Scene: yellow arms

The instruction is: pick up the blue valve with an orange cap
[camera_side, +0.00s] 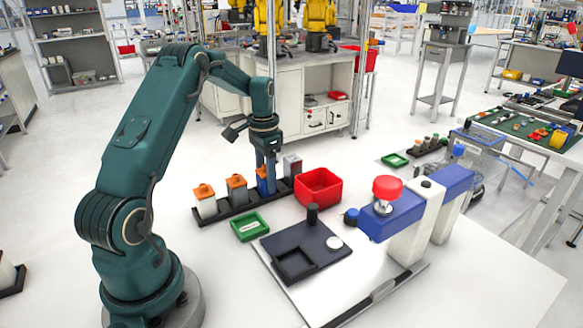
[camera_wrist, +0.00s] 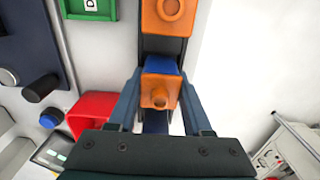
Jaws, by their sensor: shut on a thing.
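The blue valve with an orange cap (camera_side: 262,175) stands in the dark rack (camera_side: 237,208), third from the left in the side view. In the wrist view its orange cap (camera_wrist: 159,92) lies between my two fingers. My gripper (camera_side: 265,172) reaches straight down over it and is shut on the valve (camera_wrist: 160,65). The valve is upright and still looks seated in the rack. The fingers hide part of its body in the side view.
A red bin (camera_side: 318,187), a green tray (camera_side: 250,226) and a dark fixture plate (camera_side: 305,245) are close by. A red-topped machine (camera_side: 410,215) stands right.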

